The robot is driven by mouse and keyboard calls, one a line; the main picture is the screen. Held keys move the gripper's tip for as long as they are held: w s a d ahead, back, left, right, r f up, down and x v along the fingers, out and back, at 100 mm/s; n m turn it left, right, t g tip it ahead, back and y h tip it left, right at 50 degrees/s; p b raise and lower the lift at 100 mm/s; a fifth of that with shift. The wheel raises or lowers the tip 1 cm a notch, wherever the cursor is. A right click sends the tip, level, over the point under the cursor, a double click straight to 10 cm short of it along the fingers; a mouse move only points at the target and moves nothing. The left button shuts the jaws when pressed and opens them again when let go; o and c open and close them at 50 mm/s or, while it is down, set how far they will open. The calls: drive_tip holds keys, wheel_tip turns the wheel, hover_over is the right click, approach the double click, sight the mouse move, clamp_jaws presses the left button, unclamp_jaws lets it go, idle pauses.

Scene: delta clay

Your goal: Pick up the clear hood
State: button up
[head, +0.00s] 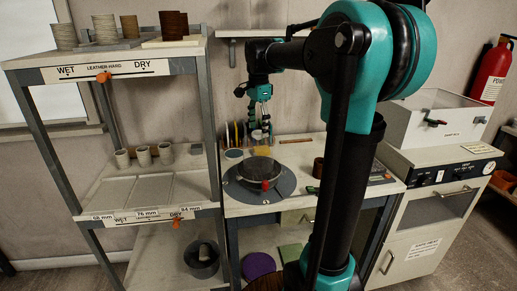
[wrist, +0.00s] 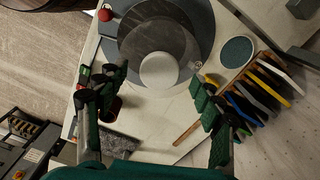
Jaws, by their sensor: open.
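The clear hood, as far as I can tell, is the smoky see-through round cover (head: 259,172) on the grey wheel disc (head: 232,188). In the wrist view the hood (wrist: 150,38) shows from above as a translucent circle on the disc (wrist: 205,22). A pale round piece (wrist: 160,70) shows at its near side; I cannot tell if it is part of the hood. My gripper (head: 261,128) hangs above and behind the hood, apart from it. In the wrist view my gripper (wrist: 166,93) has its fingers wide apart with nothing between them.
A red knob (wrist: 112,14) sits beside the disc. A rack of coloured tools (wrist: 255,90) and a round blue-green pad (wrist: 236,51) stand to its right. A shelf (head: 130,215) with cups is at left. A white box (head: 430,125) is at right.

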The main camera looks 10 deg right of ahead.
drive_tip(key=shift+f, duration=0.95)
clamp_jaws()
